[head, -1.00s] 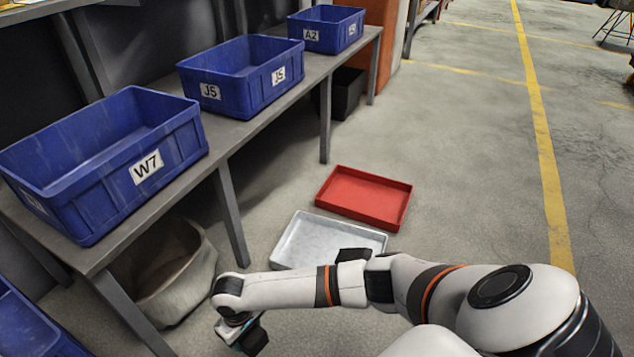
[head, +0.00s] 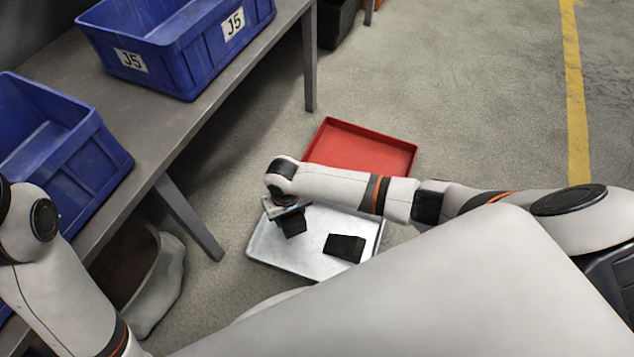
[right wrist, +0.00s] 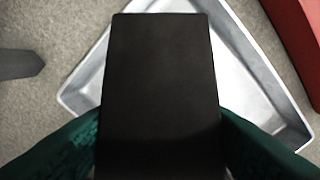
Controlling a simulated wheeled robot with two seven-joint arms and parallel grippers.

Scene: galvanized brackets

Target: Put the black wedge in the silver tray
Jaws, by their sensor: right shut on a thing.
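My right gripper (head: 287,211) is shut on a black wedge (head: 293,226) and holds it over the left part of the silver tray (head: 270,245). In the right wrist view the wedge (right wrist: 160,85) shows as a plain dark block between the teal fingers, with the tray (right wrist: 243,85) beneath and behind it. How high the wedge is above the tray floor I cannot tell exactly. A second black block (head: 345,247) lies in the right part of the tray. My left arm shows at the left edge; its gripper is out of view.
A red tray (head: 362,147) lies on the floor just behind the silver one. A metal bench (head: 205,110) with blue bins (head: 185,45) stands left, its leg (head: 188,215) near the silver tray. A pale fabric basket (head: 165,275) is under it. Floor at right is clear.

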